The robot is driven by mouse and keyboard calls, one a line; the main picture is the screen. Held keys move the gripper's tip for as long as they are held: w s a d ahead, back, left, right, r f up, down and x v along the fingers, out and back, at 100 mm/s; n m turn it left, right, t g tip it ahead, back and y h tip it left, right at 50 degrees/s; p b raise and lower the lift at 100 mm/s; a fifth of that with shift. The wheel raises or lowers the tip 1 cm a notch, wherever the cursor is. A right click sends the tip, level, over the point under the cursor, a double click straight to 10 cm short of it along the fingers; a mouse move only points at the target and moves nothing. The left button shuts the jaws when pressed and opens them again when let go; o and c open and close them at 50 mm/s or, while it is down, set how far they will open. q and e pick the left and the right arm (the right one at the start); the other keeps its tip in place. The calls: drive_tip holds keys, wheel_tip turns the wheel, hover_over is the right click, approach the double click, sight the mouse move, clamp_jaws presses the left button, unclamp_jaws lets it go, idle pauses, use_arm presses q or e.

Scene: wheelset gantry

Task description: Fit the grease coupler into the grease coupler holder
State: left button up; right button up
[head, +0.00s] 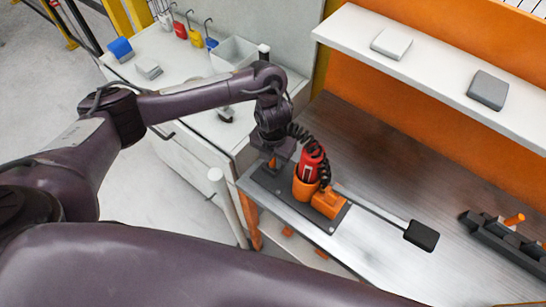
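A red cylinder (312,164) stands in an orange cup (304,189) on a dark base plate (266,184) at the workbench's left end. A black coiled hose (322,170) arches from beside the cylinder up to my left gripper (272,156). The gripper points down over the plate's left end, left of the cylinder. A small orange part (271,163) shows just under it, probably the grease coupler holder. The grease coupler at the hose end is hidden by the gripper, and its fingertips are too dark and small to read. My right gripper is not in view.
An orange block (328,202) sits right of the cup, and a rod runs to a black pad (421,236). A dark rack (505,243) lies at far right. A white shelf (430,72) overhangs the bench's back. The bench is clear between pad and back.

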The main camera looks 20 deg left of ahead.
use_arm(q)
drive_tip(key=o, duration=0.3)
drive_tip(key=shift+r, duration=0.1)
drive_tip(key=shift+r+p, duration=0.3)
wheel_tip(320, 180, up, 10)
drive_tip(key=shift+w+r+p, duration=0.1)
drive_tip(key=shift+p, duration=0.8)
drive_tip(key=shift+r, duration=0.7)
